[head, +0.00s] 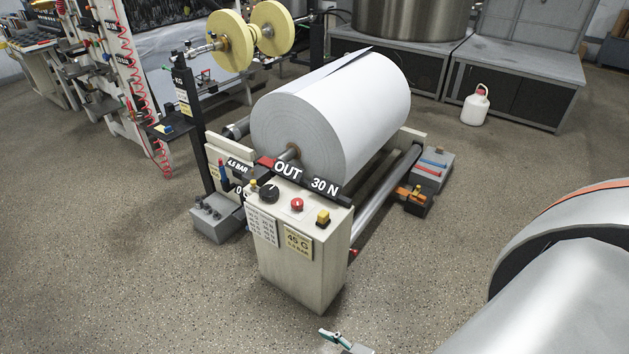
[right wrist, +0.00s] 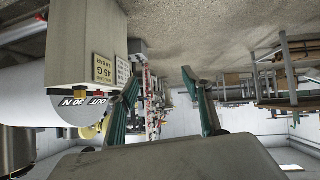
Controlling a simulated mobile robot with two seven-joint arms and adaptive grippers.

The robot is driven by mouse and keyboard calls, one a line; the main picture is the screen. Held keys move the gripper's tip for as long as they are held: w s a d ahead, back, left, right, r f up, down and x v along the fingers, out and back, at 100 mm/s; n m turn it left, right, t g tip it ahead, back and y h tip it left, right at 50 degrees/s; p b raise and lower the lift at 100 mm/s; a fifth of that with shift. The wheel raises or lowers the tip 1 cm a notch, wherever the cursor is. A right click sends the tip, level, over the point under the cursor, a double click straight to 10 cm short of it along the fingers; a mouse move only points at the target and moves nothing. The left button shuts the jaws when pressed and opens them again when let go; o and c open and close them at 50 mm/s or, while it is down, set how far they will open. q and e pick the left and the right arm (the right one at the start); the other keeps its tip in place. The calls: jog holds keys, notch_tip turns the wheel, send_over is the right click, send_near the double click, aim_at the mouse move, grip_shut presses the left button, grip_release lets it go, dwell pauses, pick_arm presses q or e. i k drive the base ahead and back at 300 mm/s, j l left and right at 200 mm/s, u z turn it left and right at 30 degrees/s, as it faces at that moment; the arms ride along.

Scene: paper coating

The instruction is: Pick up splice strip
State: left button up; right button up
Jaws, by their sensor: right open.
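I cannot single out the splice strip for certain. In the head view, thin red and blue strips (head: 432,164) lie on a grey box (head: 444,177) right of the white paper roll (head: 345,105). My right gripper (head: 328,336) shows at the bottom edge of the head view, mostly cut off, in front of the control cabinet and well away from those strips. In the right wrist view the gripper (right wrist: 160,77) is open, its teal fingers apart with nothing between them. My left gripper is not in view.
The cream control cabinet (head: 303,255) with buttons stands before the roll. It shows upside down in the right wrist view (right wrist: 85,45). A second grey box (head: 217,222) is left of it. A white jug (head: 475,105) stands behind right. The front floor is clear.

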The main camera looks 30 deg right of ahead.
aim_at(428, 169)
jog(key=l+z, duration=0.1)
jog(key=z, duration=0.25)
jog(key=i+l+z, duration=0.1)
jog(key=z, duration=0.25)
jog(key=l+z, duration=0.1)
jog(key=z, duration=0.25)
jog(key=i+l+z, duration=0.45)
jog(key=i, duration=0.25)
jog(key=i+l+z, duration=0.1)
jog(key=i+z, duration=0.15)
jog(key=i, duration=0.15)
jog(key=i+l, duration=0.1)
jog(key=i, duration=0.25)
jog(key=i+l, duration=0.15)
jog(key=i, duration=0.15)
